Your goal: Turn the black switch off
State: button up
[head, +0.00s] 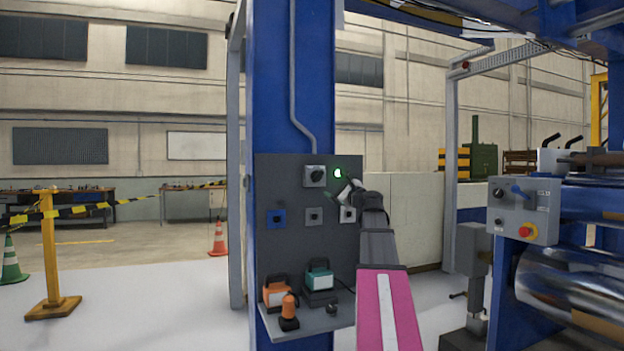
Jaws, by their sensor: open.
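A black rotary switch (315,174) sits on a grey box near the top of the dark panel (300,249), which is fixed to a blue column. A green lamp (338,173) glows just right of it. My gripper (345,191) is open, right of and slightly below the switch, in front of the panel's right edge. It appears empty and apart from the switch. The exact angle of the knob is too small to tell.
Below the switch are a blue box (276,217), a grey box (313,216) and a white box (347,214). A shelf holds orange and teal devices. Another control box (525,208) and metal rollers (575,275) stand at right.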

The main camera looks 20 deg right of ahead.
aim_at(320, 177)
jog(key=x, duration=1.1)
jog(key=shift+w, duration=0.15)
jog(key=c, duration=0.9)
